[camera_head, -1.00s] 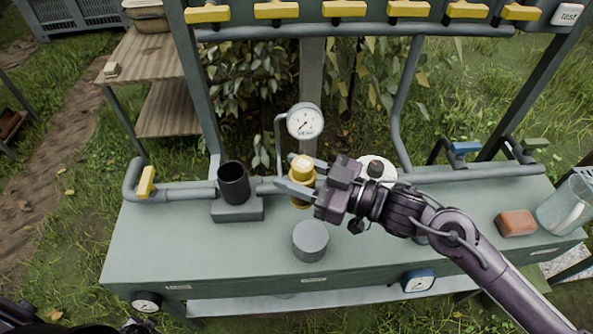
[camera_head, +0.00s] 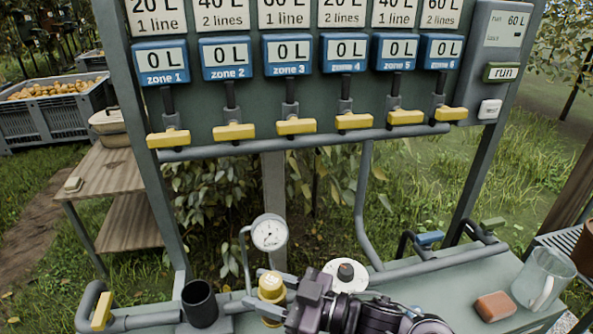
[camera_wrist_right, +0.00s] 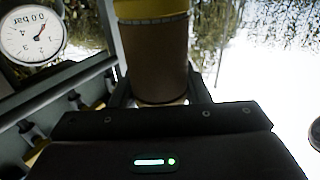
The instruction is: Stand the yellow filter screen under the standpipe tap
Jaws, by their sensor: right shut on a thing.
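The yellow filter screen (camera_head: 271,287) has a yellow top and is above the bench, left of my right gripper (camera_head: 274,294). In the right wrist view it is a brown mesh cylinder (camera_wrist_right: 152,62) with a yellow band, held between the fingers. My right gripper is shut on it. Whether its lower end touches anything is hidden. Two taps stand at the bench's right, one with a blue handle (camera_head: 430,238) and one with a green handle (camera_head: 492,223). I cannot tell which is the standpipe tap. My left gripper is not in view.
An open black cup (camera_head: 200,303) stands left of the screen. A pressure gauge (camera_head: 269,232) rises behind it. A white disc with a black knob (camera_head: 345,273), a brown block (camera_head: 494,307) and a clear jug (camera_head: 545,280) are to the right. Yellow valve handles (camera_head: 296,126) line the panel above.

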